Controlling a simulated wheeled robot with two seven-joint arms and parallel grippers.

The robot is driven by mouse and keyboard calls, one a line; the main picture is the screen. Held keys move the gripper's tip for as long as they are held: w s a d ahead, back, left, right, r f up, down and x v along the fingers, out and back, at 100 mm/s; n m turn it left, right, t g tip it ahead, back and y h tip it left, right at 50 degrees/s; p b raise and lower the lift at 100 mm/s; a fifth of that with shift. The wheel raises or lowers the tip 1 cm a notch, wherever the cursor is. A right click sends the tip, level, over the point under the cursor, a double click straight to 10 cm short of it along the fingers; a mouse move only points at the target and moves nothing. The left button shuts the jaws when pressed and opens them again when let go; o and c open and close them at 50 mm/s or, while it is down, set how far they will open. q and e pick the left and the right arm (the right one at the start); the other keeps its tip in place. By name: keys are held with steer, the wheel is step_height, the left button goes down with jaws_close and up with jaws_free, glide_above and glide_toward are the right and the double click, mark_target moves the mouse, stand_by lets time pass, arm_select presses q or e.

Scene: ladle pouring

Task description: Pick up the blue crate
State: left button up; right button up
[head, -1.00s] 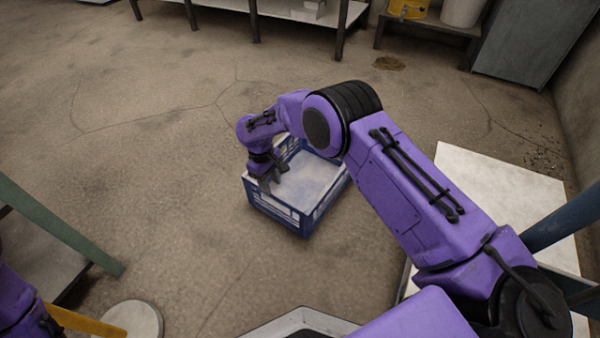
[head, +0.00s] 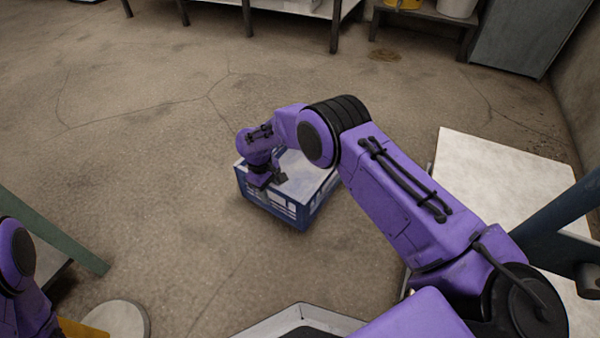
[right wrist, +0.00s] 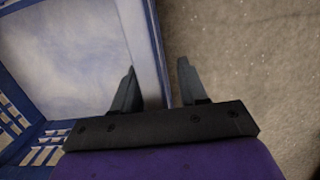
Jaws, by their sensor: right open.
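The blue crate (head: 298,211) stands upright on the concrete floor at the middle of the head view. It has slotted blue walls and a pale inside. In the right wrist view its wall (right wrist: 146,45) runs up between my fingers. My right gripper (head: 268,187) is open at the crate's near left wall. In the right wrist view, one finger of the gripper (right wrist: 158,85) is on the crate's inner side and the other is over the floor. I cannot tell whether either finger touches the wall. My right arm hides the crate's far right part. My left gripper is out of view.
A pale tabletop (head: 500,170) stands at the right. A green-legged table (head: 60,235) is at the left, with a round pale top (head: 118,318) at lower left. Shelves (head: 290,12) line the back. The floor left of and behind the crate is clear.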

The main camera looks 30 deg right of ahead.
steer(key=shift+r, duration=0.1)
jaws_close()
steer(key=shift+w, duration=0.1)
stand_by(1.1)
